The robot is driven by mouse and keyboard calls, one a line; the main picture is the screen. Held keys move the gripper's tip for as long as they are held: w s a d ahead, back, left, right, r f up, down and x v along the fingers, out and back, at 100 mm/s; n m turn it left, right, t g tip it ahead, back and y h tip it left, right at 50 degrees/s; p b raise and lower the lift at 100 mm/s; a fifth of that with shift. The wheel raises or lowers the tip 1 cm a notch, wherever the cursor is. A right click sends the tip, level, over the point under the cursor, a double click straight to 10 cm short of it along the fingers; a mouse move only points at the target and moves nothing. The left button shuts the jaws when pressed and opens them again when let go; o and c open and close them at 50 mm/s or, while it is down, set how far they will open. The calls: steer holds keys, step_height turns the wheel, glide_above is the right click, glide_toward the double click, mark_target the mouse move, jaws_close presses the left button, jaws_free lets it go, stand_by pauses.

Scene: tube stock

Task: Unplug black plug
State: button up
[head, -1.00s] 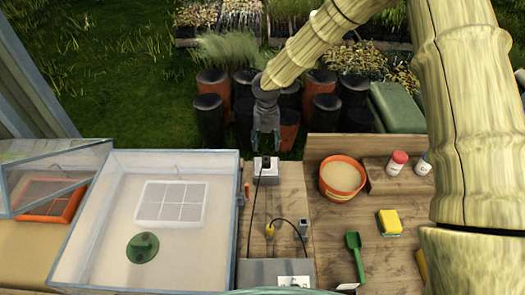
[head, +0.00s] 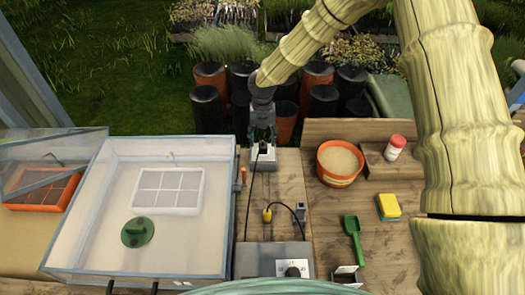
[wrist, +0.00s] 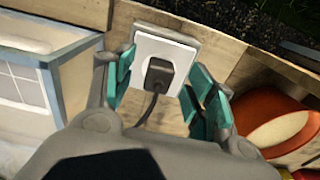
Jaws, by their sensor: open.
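The black plug (wrist: 158,74) sits in a white wall socket (wrist: 181,48) on the wooden board, its black cord (wrist: 148,110) running down toward the bench. In the head view the plug (head: 263,149) shows at the top of the socket block (head: 257,159), just below my gripper. My gripper (wrist: 162,78) is open, with teal pads left and right of the plug in the wrist view. The pads stand apart from the plug there. In the head view my gripper (head: 262,134) is above and behind the plug, and the exact depth between them is hard to tell.
A clear-walled bin (head: 95,225) stands left of the socket. A yellow plug (head: 267,214) with a cord lies nearer, beside a grey box (head: 272,262). A terracotta pot (head: 340,163), a red-capped bottle (head: 395,148), a sponge (head: 388,206) and a green scoop (head: 352,229) are to the right.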

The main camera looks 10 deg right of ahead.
mark_target(263, 145)
steer(key=shift+s+f, duration=0.95)
steer(key=shift+s+b, duration=0.25)
steer(key=shift+b, duration=0.1)
steer(key=shift+f, duration=0.15)
steer(key=shift+w+f, duration=0.65)
steer(key=shift+w, duration=0.05)
steer(key=shift+s+r, duration=0.4)
steer(key=shift+w+f, duration=0.25)
steer(key=shift+w, duration=0.05)
steer(key=shift+r, duration=0.1)
steer(key=shift+s, duration=0.15)
